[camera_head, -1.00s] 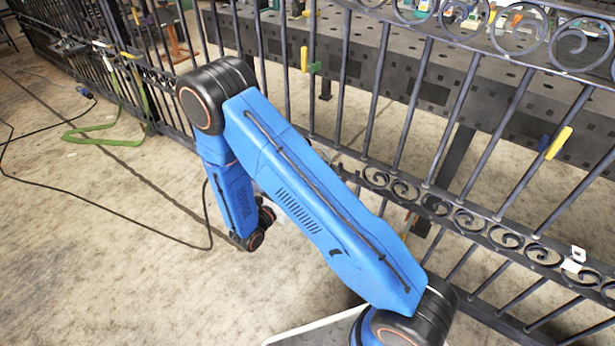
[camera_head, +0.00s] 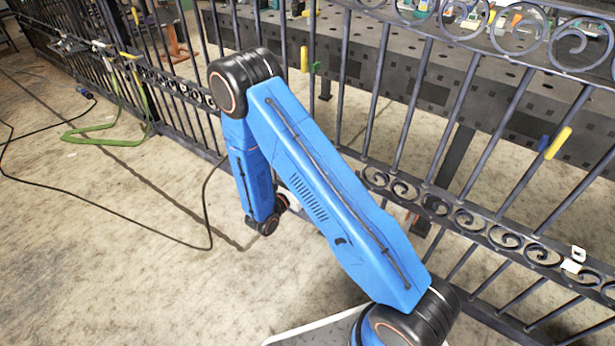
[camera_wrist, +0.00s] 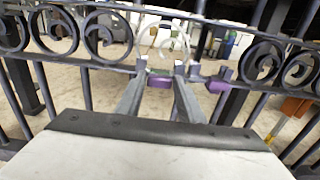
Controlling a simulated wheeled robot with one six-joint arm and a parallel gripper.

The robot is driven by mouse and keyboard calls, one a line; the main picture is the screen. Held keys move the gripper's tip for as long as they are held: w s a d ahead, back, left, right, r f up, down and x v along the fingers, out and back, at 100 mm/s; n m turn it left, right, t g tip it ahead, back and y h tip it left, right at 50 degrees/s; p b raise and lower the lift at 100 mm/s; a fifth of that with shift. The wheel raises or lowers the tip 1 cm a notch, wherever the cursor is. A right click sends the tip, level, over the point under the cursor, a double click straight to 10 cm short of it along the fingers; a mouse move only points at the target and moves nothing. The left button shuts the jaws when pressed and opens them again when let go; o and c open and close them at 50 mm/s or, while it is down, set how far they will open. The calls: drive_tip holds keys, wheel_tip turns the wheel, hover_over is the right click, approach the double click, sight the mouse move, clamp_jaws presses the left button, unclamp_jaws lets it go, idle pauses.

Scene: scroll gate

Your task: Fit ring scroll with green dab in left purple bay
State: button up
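In the wrist view my gripper (camera_wrist: 161,70) points at the dark gate, its two fingers standing apart. A pale ring shape (camera_wrist: 182,38), apparently the ring scroll, stands just beyond and above the fingertips. It is faint against the bright background, and I cannot tell whether the fingers touch it. A small greenish patch shows low between the fingertips, too small to make out. A purple piece (camera_wrist: 160,82), likely the left bay's marking, shows between the fingers. A second purple piece (camera_wrist: 217,87) lies to the right of them. The head view does not show the gripper.
The gate (camera_head: 420,110) has upright bars and bands of dark scrolls (camera_wrist: 58,32). A perforated dark table (camera_head: 440,85) stands behind it. Yellow-handled items (camera_head: 558,143) are on the bars. A green strap (camera_head: 100,140) and black cable (camera_head: 100,211) lie on the open floor at left.

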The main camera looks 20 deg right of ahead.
clamp_jaws()
drive_tip(key=shift+x, duration=1.35)
drive_tip(key=o, duration=0.6)
unclamp_jaws()
drive_tip(key=shift+d, duration=0.1)
drive_tip(key=shift+c, duration=0.2)
drive_tip(key=v, duration=1.7)
drive_tip(key=shift+a, duration=0.2)
drive_tip(key=shift+r, duration=0.1)
